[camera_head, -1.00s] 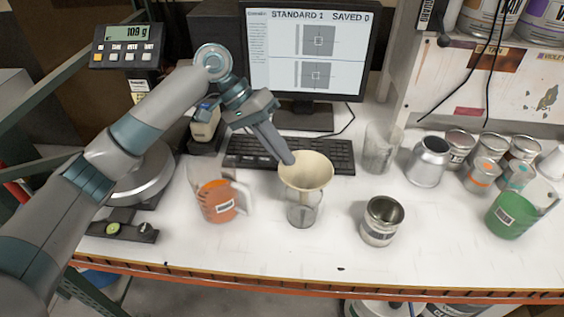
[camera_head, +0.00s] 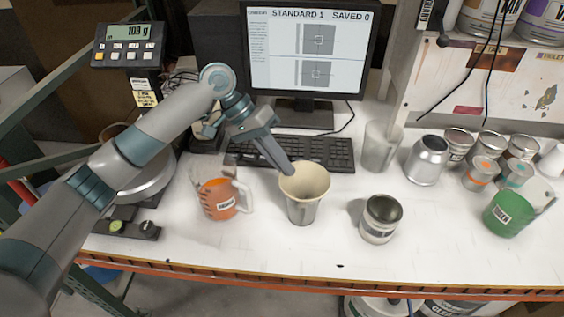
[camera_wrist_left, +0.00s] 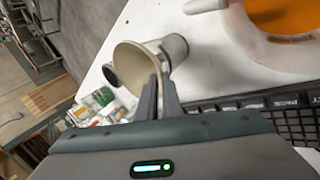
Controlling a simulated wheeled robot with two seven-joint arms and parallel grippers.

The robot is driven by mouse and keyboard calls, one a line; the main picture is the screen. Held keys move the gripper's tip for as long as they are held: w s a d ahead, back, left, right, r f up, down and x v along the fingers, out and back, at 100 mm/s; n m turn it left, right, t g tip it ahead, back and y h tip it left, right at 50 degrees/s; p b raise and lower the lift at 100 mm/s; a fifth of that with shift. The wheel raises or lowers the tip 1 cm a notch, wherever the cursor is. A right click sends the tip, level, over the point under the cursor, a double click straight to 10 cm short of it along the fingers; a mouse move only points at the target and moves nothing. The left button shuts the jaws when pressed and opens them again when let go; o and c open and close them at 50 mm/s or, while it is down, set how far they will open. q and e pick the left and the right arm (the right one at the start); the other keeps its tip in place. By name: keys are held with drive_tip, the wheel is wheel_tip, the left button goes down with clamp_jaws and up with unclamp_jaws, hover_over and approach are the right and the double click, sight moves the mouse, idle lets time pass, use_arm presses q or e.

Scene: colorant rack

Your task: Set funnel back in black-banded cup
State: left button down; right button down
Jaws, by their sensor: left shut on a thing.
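The cream funnel (camera_head: 304,184) is wide-mouthed and in the middle of the table in the head view, its mouth facing up. My left gripper (camera_head: 287,168) is shut on its rim from the back left. A greyish, see-through cup (camera_head: 301,214) stands directly under the funnel; I cannot make out a black band on it. The cone overlaps the cup's top, and I cannot tell whether it rests there. In the left wrist view the funnel (camera_wrist_left: 140,66) is between the fingertips (camera_wrist_left: 163,84), with the grey cup (camera_wrist_left: 176,46) behind it. My right gripper is not in view.
An orange jug (camera_head: 218,200) stands left of the cup, and an open metal can (camera_head: 381,219) stands to its right. A keyboard (camera_head: 290,152) lies behind. A clear beaker (camera_head: 381,147), a silver canister (camera_head: 427,161) and a green jug (camera_head: 509,214) stand further right. The front table strip is clear.

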use_arm(q)
drive_tip(key=shift+f, duration=0.5)
drive_tip(key=c, duration=1.9)
unclamp_jaws()
drive_tip(key=shift+c, duration=0.2)
drive_tip(key=shift+r, duration=0.1)
drive_tip(key=b+v, duration=0.3)
drive_tip(key=v, duration=1)
drive_tip(key=shift+d+r, duration=0.15)
drive_tip(key=shift+d, duration=0.15)
drive_tip(key=shift+s, duration=0.1)
